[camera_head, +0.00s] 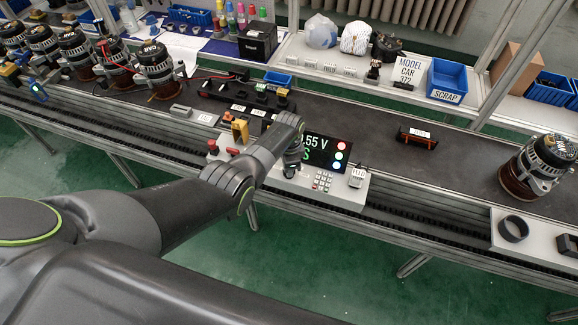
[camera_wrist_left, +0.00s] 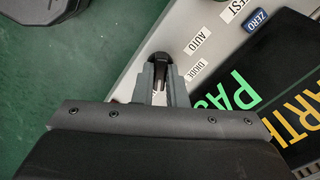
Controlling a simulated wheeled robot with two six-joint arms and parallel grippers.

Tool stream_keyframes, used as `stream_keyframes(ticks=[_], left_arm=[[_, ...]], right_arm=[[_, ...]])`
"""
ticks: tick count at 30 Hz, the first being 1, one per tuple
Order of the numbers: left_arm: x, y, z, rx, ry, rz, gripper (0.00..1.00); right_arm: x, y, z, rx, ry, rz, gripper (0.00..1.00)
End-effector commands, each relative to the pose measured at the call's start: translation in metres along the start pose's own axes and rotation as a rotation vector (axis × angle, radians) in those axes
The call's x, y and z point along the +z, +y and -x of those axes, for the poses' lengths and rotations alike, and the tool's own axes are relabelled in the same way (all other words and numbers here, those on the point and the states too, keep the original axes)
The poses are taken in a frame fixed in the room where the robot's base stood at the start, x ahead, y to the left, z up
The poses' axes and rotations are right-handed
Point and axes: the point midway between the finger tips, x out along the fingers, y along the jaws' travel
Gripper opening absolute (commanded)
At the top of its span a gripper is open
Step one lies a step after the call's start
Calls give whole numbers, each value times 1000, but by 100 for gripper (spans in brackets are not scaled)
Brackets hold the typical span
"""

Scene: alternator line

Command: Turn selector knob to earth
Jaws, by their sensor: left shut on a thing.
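The black selector knob (camera_wrist_left: 160,60) sits on the grey tester panel in the left wrist view. My left gripper (camera_wrist_left: 159,77) is shut on the knob, one finger on each side of it. The knob's bar runs up and down in that view. Labels on the panel include AUTO (camera_wrist_left: 198,41) and a partly cut one ending in EST. In the head view my left gripper (camera_head: 291,168) is at the tester, left of its display (camera_head: 326,153), and hides the knob. My right gripper is not in view.
The display (camera_wrist_left: 278,95) shows part of EARTH in yellow and PASS in green. Alternators (camera_head: 538,165) stand on the bench. A black device (camera_head: 417,137) lies right of the display.

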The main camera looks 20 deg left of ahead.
Motion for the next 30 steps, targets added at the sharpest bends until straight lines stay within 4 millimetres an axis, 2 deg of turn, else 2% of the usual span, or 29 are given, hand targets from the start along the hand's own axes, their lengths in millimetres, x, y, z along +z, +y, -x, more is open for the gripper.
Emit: stream_keyframes(ticks=[9, 26, 27, 30], left_arm=[[-1, -1, 1, -3, 3, -134, 0], [-1, -1, 1, -3, 3, -167, 0], [-1, -1, 1, -3, 3, -167, 14], [-1, -1, 1, -3, 3, -166, 27]], right_arm=[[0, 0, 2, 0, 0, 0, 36], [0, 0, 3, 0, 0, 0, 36], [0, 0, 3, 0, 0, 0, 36], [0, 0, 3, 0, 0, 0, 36]])
